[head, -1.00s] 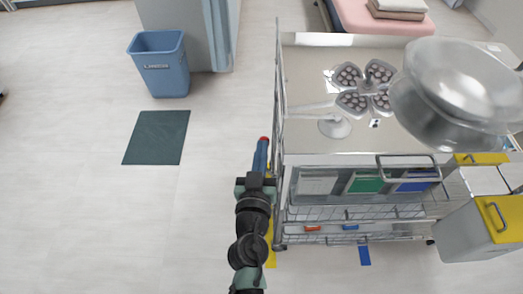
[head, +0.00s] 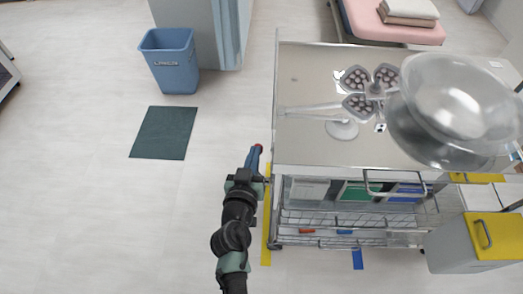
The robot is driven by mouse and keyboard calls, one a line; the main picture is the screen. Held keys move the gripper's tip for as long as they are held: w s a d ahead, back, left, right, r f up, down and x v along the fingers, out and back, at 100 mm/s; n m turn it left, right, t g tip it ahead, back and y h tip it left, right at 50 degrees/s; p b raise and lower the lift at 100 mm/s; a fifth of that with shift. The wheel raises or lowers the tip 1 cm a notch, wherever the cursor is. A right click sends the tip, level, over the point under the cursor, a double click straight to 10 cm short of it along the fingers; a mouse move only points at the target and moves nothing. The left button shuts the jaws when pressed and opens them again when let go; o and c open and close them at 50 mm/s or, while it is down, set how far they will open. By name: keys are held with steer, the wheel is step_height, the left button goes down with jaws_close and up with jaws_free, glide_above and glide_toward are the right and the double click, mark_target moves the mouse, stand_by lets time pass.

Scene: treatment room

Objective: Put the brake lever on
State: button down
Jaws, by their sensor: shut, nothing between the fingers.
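A steel trolley (head: 305,135) stands to the right of my gripper. My gripper (head: 254,157) is at the trolley's left side, with its blue fingers shut and a red patch at the tip. I see nothing held in it. In this view it overlaps the floor beside the trolley's left edge; I cannot tell if it touches. A small orange-red piece (head: 307,231) and a small blue piece (head: 345,231) show low at the trolley's wire basket. I cannot tell whether either is the brake lever. The casters are mostly hidden under the trolley.
A lamp (head: 342,130) and a large clear bowl-like shape (head: 455,110) appear over the trolley top. A yellow-lidded bin (head: 455,248) stands at right. Yellow tape (head: 267,215) and blue tape (head: 358,259) mark the floor. A blue bin (head: 170,62) and dark mat (head: 163,133) stand left, amid clear floor.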

steer(key=w+f+g+p, duration=0.1)
steer(key=g+p, duration=0.1)
steer(key=p, duration=0.1)
steer(key=w+g+p, duration=0.1)
steer(key=g+p, duration=0.1)
steer(key=p, duration=0.1)
steer(key=shift+w+f, duration=0.3)
steer(key=shift+f, duration=0.1)
steer(key=shift+w+f, duration=0.15)
